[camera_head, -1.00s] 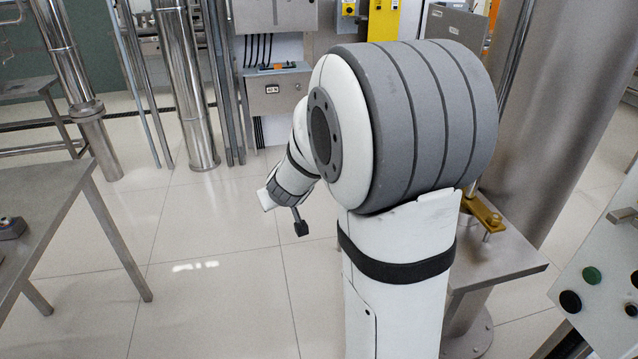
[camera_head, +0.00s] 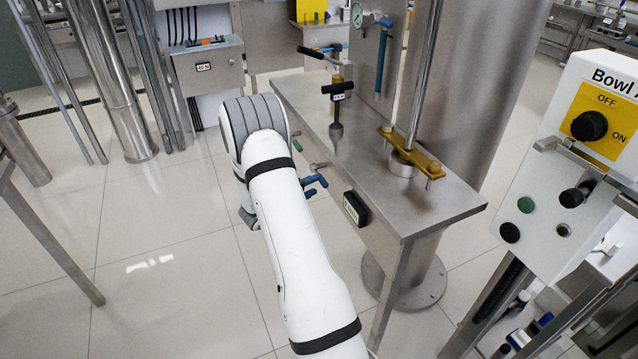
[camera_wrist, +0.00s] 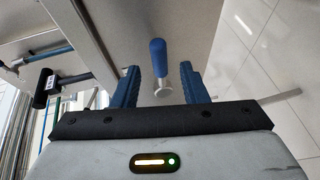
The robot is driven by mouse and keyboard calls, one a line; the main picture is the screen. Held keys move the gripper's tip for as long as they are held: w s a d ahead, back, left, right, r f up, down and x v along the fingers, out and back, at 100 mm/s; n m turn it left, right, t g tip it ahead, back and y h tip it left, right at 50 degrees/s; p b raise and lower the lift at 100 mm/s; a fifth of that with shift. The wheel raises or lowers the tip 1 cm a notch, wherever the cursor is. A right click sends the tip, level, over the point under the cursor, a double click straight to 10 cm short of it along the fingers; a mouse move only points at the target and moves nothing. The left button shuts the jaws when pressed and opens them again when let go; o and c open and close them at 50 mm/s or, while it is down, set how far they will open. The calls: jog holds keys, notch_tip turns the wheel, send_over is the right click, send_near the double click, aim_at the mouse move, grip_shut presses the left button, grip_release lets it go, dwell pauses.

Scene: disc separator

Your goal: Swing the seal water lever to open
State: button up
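A blue-handled lever (camera_wrist: 158,56) with a round steel base shows in the wrist view, on a grey metal face. No label is readable on it, so I cannot confirm that it is the seal water lever. My gripper (camera_wrist: 160,80) is open, with one blue finger on each side of the lever's lower part in the picture. I see no contact, and the depth between them is unclear. In the head view my gripper (camera_head: 315,186) is at the left side of the steel table (camera_head: 375,185), largely hidden by my arm.
A black T-handle (camera_head: 338,88) with a tag stands on the table, and a black-ended lever (camera_head: 318,53) is behind it. A brass clamp (camera_head: 410,152) holds a vertical rod. The control panel (camera_head: 560,200) stands at right. Open floor lies left of my arm.

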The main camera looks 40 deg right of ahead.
aim_at(322, 181)
jog(key=x, duration=0.5)
jog(key=shift+w, duration=0.1)
grip_shut()
dwell(0.3)
